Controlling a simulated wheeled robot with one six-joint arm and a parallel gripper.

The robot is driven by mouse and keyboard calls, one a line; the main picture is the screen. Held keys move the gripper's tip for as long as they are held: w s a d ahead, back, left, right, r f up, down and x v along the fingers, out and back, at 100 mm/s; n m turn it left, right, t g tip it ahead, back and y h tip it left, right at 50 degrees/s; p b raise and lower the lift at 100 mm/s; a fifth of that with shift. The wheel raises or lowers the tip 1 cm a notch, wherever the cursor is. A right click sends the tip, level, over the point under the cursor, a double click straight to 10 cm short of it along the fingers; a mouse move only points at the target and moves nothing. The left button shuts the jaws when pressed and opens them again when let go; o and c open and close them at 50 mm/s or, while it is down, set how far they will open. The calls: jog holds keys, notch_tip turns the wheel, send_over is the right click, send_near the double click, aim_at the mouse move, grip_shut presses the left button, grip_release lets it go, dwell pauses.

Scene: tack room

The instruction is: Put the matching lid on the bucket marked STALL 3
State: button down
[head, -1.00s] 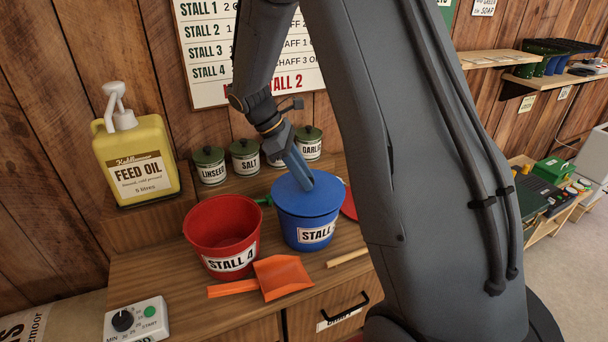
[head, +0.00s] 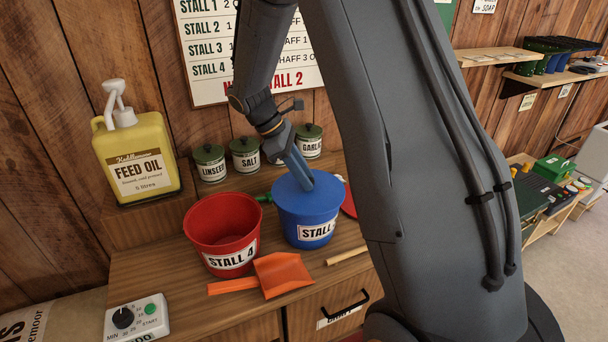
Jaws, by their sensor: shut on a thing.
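The blue bucket (head: 304,237) stands upright on the wooden bench. Its label reads STALL, but the number is cut off from view by my arm. A blue lid (head: 322,200) lies over the bucket's mouth and looks about level; I cannot tell whether it is fully seated. My gripper (head: 306,183) comes down from the upper left and is shut on the blue lid near its middle. The grip point itself is hard to make out. A red bucket (head: 222,238) marked STALL 4 stands open just left of the blue one.
A red disc edge (head: 349,204) shows behind the blue bucket, mostly hidden by my arm. An orange scoop (head: 281,274) and a wooden stick (head: 346,256) lie in front. Several lidded tins (head: 245,155) stand behind. A feed oil jug (head: 138,165) and a dial box (head: 137,319) are left.

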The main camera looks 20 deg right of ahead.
jog(key=shift+f, duration=0.15)
jog(key=c, duration=1.7)
grip_release()
jog(key=shift+p+v, duration=2.4)
jog(key=shift+v, duration=3.1)
